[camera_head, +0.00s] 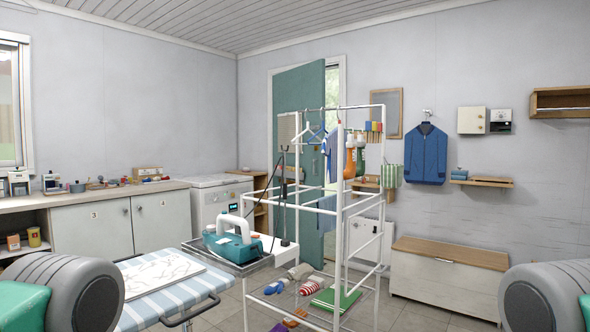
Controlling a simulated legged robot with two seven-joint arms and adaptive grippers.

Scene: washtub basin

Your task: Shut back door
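The back door (301,90) is a teal panel in a white frame in the far wall. It stands ajar, swung into the room, and a strip of bright outdoors (332,88) shows at its right side. A white drying rack stands in front of it and hides part of its middle and lower area. A dark handle or lock plate seems to show near its right edge, partly behind the rack. My grippers are not in view; only grey and green parts of my arms show at the lower left and lower right corners.
The white rack (341,180) with hanging clothes stands between me and the door. An ironing board (160,290) with a teal steam iron (232,242) is in front at left. A low chest (445,282) stands right; some tiled floor (405,312) is clear before it.

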